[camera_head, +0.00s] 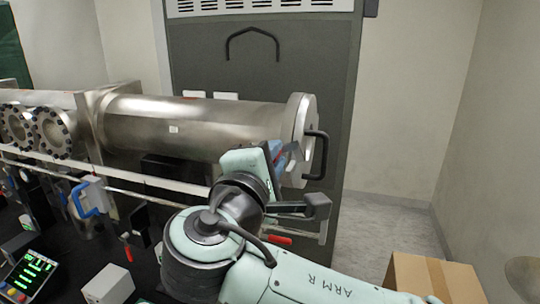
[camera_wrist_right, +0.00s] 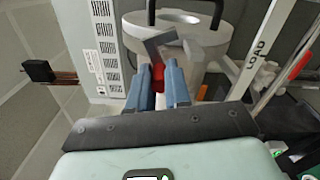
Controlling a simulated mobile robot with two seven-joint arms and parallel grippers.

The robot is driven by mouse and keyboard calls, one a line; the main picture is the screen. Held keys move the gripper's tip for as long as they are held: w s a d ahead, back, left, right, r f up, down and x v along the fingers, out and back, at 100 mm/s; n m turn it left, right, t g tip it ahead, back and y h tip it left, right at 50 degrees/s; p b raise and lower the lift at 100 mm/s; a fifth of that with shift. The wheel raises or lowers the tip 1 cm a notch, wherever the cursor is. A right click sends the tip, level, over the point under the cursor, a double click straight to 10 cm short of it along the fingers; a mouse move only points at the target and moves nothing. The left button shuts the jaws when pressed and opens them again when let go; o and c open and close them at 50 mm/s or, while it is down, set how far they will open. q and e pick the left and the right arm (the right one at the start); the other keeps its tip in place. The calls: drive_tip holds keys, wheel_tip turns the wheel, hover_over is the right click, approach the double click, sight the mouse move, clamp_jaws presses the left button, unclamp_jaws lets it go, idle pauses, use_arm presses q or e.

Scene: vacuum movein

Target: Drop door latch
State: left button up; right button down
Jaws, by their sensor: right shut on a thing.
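The door latch (camera_wrist_right: 160,44), a grey metal piece with a red grip (camera_wrist_right: 158,76), shows in the wrist view against the round chamber door. My right gripper (camera_wrist_right: 159,85) is shut on the red grip, with one blue finger on each side. In the head view my right gripper (camera_head: 279,153) is at the door end of the steel chamber, and my wrist hides much of the latch. The chamber door (camera_head: 302,118) is a round flange with a black handle (camera_head: 317,155) and sits against the chamber's end. My left gripper is in neither view.
The steel chamber (camera_head: 190,125) runs left from the door. A grey cabinet (camera_head: 300,60) stands behind it. A blue handle (camera_head: 82,198) and a control box (camera_head: 28,274) are at the left. A cardboard box (camera_head: 425,277) is at the lower right; floor right of the door is clear.

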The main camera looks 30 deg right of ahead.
drive_tip(key=shift+m, duration=0.5)
drive_tip(key=c, duration=1.1)
unclamp_jaws()
drive_tip(key=shift+f, duration=0.1)
